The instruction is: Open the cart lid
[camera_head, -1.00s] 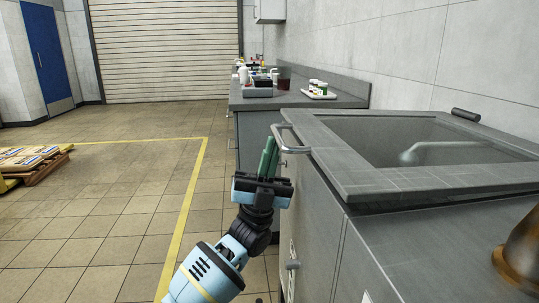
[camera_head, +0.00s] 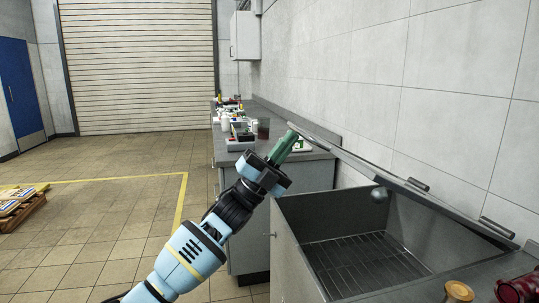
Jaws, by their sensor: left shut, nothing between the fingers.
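The grey cart (camera_head: 290,240) stands at the lower right, and its open top shows a deep metal bin with a wire rack at the bottom. Its lid (camera_head: 345,152) is raised and tilted up toward the wall, seen nearly edge-on. My left gripper (camera_head: 285,146) is shut and empty, its green fingers pointing up beside the lid's near-left upper end. I cannot tell whether the fingers touch the lid. My right gripper is out of view.
A counter (camera_head: 245,195) with bottles and trays stands behind the cart along the wall. A brass-coloured knob (camera_head: 459,291) and a red part (camera_head: 517,289) are at the lower right. The tiled floor at left is clear up to a pallet (camera_head: 22,208).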

